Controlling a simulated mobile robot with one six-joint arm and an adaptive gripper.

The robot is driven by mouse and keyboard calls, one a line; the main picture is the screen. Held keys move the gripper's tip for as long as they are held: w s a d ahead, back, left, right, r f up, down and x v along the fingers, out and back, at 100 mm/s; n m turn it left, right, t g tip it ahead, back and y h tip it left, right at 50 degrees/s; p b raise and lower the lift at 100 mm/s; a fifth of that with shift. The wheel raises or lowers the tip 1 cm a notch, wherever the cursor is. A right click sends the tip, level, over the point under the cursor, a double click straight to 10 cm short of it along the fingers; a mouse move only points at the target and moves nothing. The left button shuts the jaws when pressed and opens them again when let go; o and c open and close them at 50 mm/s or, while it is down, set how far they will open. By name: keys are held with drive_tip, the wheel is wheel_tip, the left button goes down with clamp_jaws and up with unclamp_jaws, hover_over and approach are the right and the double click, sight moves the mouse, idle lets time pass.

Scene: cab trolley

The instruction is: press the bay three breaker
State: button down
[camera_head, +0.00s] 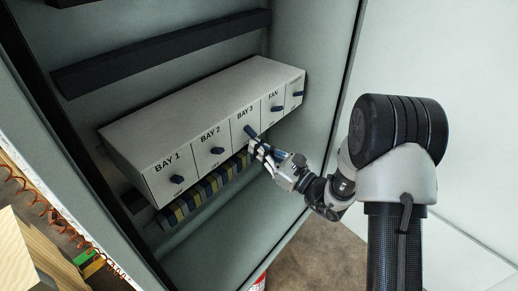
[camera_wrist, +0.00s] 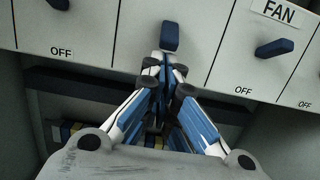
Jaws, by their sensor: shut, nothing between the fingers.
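The bay three breaker is a dark blue toggle (camera_head: 250,131) on the panel marked BAY 3 in the head view. In the wrist view the toggle (camera_wrist: 170,37) stands straight above my fingertips, at the top centre. My gripper (camera_head: 256,147) is shut and empty, its tips at or just below this toggle. In the wrist view my gripper (camera_wrist: 163,62) has its fingers together in front of the panel. I cannot tell whether the tips touch the toggle. The lettering of this breaker is partly hidden by my fingers.
The BAY 2 toggle (camera_head: 217,150) and BAY 1 toggle (camera_head: 177,179) lie to the left. The FAN toggle (camera_wrist: 274,48) is close on the right. Coloured terminal blocks (camera_head: 199,192) run below the breaker row. The cabinet's side wall (camera_head: 313,80) is to the right.

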sight(256, 136)
drive_tip(key=shift+r, duration=0.15)
drive_tip(key=shift+s+d+r+g+h+p, duration=0.15)
drive_tip(key=shift+g+h+p, duration=0.15)
drive_tip(key=shift+p, duration=0.4)
drive_tip(key=shift+s+d+r+g+h+p, duration=0.1)
drive_tip(key=shift+d+r+g+h+p, duration=0.3)
drive_tip(key=shift+p, duration=0.75)
drive_tip(key=r+g+h+p, duration=0.1)
drive_tip(key=h+p, duration=0.1)
drive_tip(key=p, duration=0.2)
drive_tip(key=r+g+h+p, duration=0.1)
drive_tip(key=g+h+p, duration=0.1)
drive_tip(key=p, duration=0.2)
drive_tip(key=s+d+r+g+h+p, duration=0.1)
drive_tip(key=h+p, duration=0.1)
drive_tip(key=p, duration=0.2)
drive_tip(key=shift+r+g+p, duration=0.2)
drive_tip(key=shift+g+p, duration=0.1)
drive_tip(key=shift+r, duration=0.1)
drive_tip(key=shift+a+r+p, duration=0.1)
drive_tip(key=shift+r+p, duration=0.4)
drive_tip(key=shift+r, duration=0.25)
drive_tip(key=shift+w, duration=0.1)
